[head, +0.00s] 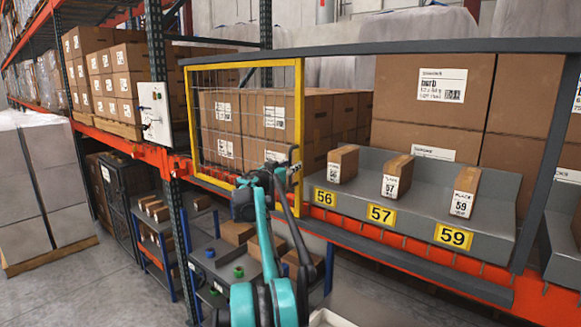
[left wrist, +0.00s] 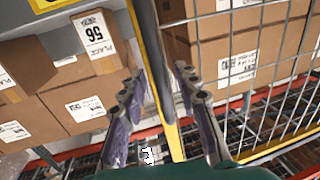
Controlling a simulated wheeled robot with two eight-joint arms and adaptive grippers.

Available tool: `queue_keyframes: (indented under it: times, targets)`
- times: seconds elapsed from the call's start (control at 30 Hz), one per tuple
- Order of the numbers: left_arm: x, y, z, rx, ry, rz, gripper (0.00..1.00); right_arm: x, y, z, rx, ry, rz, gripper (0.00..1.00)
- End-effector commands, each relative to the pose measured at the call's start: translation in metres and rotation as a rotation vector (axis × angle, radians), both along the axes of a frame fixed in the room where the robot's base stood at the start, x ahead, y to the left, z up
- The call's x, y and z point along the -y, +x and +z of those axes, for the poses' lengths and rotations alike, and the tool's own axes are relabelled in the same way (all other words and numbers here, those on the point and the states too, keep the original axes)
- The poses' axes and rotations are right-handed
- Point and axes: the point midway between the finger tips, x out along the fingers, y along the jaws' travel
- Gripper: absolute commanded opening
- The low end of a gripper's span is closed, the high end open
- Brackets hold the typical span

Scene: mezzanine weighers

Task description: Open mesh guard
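The mesh guard is a yellow frame (head: 299,105) with grey wire mesh, standing upright across the bay left of the 56 place. Cartons show behind its mesh. My left gripper (head: 284,168) is at the lower right corner of the guard. In the left wrist view, its two fingers (left wrist: 158,75) are open and apart, with the yellow frame edge (left wrist: 163,100) running between them. I cannot tell whether either finger touches the frame. My right gripper is not in view.
A grey rail (head: 420,46) runs above the shelf. Small cartons (head: 396,177) stand on the grey shelf behind yellow plates 56, 57 and 59 (head: 453,236). A grey control box (head: 154,112) is on the upright left of the guard.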

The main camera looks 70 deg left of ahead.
Motion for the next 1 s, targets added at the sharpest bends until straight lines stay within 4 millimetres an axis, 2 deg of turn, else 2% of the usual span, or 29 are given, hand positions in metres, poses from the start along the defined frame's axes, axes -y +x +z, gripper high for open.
queue_keyframes:
  times: [0.17, 0.5, 0.67, 0.8, 1.0]
  targets:
    - [0.006, -0.007, 0.000, 0.000, 0.000, 0.001, 0.32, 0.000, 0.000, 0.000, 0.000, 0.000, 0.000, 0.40]
    - [0.053, -0.059, 0.000, 0.000, 0.000, 0.004, 0.32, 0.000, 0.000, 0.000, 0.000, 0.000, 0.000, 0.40]
    - [0.071, -0.078, 0.000, 0.000, 0.000, 0.003, 0.32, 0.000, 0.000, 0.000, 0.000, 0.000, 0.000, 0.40]
    - [0.080, -0.086, 0.000, 0.000, 0.000, 0.000, 0.32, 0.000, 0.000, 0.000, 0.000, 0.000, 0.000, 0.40]
    - [0.082, -0.088, 0.000, 0.000, 0.000, 0.000, 0.32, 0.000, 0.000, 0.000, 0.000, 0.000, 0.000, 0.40]
